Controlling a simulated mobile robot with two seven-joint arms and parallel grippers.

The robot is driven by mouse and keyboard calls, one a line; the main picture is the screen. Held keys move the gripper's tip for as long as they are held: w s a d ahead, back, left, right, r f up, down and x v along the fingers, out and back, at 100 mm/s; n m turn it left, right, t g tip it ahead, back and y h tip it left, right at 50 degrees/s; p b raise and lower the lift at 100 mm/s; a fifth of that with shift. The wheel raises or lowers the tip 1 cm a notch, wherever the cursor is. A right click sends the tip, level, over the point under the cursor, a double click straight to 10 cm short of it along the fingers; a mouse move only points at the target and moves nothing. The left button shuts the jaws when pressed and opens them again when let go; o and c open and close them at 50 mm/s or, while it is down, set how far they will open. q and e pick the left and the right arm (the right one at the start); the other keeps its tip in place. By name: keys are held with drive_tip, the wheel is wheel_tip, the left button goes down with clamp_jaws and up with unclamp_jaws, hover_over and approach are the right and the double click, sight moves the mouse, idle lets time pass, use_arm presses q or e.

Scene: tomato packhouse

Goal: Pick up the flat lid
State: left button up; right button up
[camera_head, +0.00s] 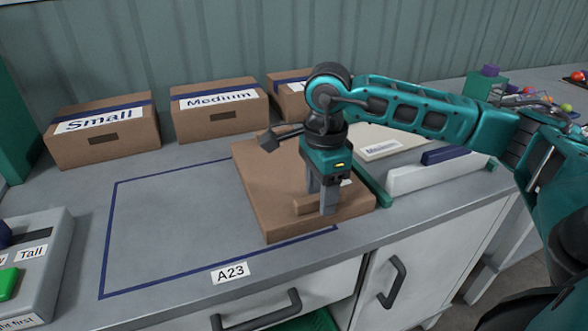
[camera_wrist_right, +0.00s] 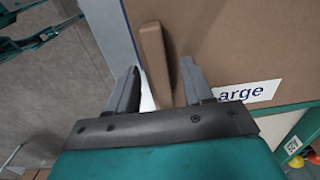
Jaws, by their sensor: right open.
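The flat lid (camera_head: 262,180) is a wide, shallow brown cardboard piece on the counter near its front edge. It has a raised brown grip bar (camera_head: 306,205) and a white label ending in "arge", read in the right wrist view (camera_wrist_right: 249,92). My right gripper (camera_head: 328,205) points down over the front right part of the lid. Its fingers are open, and in the right wrist view (camera_wrist_right: 160,88) the grip bar (camera_wrist_right: 153,62) shows between them with gaps on both sides. Whether the fingertips touch the lid cannot be told. My left gripper is not in view.
Brown boxes marked Small (camera_head: 100,140) and Medium (camera_head: 218,112), plus a third, partly hidden box (camera_head: 288,98), stand along the wall. A blue outline (camera_head: 112,230) marks bare counter left of the lid, with an A23 label (camera_head: 230,272). A grey sign unit (camera_head: 55,255) stands at left.

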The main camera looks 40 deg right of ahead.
clamp_jaws()
idle(0.5)
